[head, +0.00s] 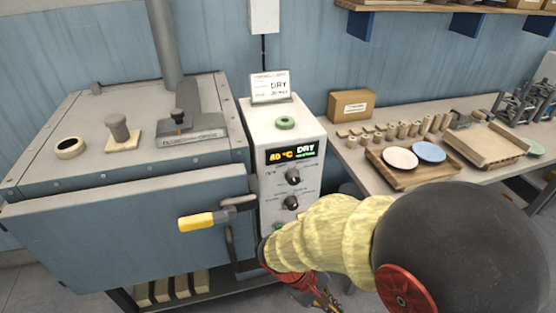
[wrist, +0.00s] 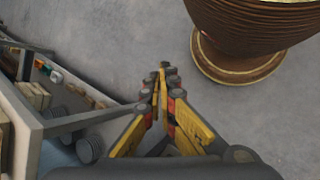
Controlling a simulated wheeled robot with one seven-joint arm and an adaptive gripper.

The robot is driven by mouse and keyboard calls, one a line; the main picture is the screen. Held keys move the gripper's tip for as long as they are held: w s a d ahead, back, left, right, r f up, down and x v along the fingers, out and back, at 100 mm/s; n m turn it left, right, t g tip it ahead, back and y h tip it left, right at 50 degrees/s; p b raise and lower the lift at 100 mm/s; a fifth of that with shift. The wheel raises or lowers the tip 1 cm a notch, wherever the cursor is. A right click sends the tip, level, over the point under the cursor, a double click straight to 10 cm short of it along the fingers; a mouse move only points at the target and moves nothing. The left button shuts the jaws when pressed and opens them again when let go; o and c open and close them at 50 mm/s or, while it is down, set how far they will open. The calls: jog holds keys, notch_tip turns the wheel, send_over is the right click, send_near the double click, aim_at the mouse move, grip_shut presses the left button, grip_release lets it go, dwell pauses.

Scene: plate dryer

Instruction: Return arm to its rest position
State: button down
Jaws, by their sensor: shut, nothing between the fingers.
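My gripper (wrist: 163,78) shows in the wrist view with its yellow fingers shut together and nothing between them. It points at bare grey floor. In the head view my arm, in a pale yellow sleeve, crosses the lower right and my gripper (head: 330,304) hangs at the bottom edge, below and in front of the control box (head: 306,140). The blue-grey dryer (head: 110,225) stands at the left with its front door closed, as far as I can see. Its yellow handle (head: 197,222) sticks out clear of my arm. The display reads 80 °C and DRY.
A bench (head: 480,180) at the right holds a board (head: 402,182) with a white and a blue plate, and several small cylinders. In the wrist view a brown ribbed pot (wrist: 250,30) stands upper right and a shelf unit (wrist: 30,120) is at the left. Floor between them is clear.

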jog(key=s+d+r+m+t+y, duration=0.1)
jog(key=r+m+t+y, duration=0.1)
jog(key=r, duration=0.6)
jog(key=s+d+r+m+t+y, duration=0.1)
jog(key=d+r+m+t+y, duration=0.1)
jog(key=r, duration=0.6)
jog(key=s+d+r+m+t+y+p, duration=0.1)
jog(key=r+m+t+y, duration=0.1)
jog(key=r, duration=0.6)
jog(key=shift+d+r+m+t+y, duration=0.2)
jog(key=shift+m+t+y, duration=0.2)
jog(key=shift+m+t, duration=0.25)
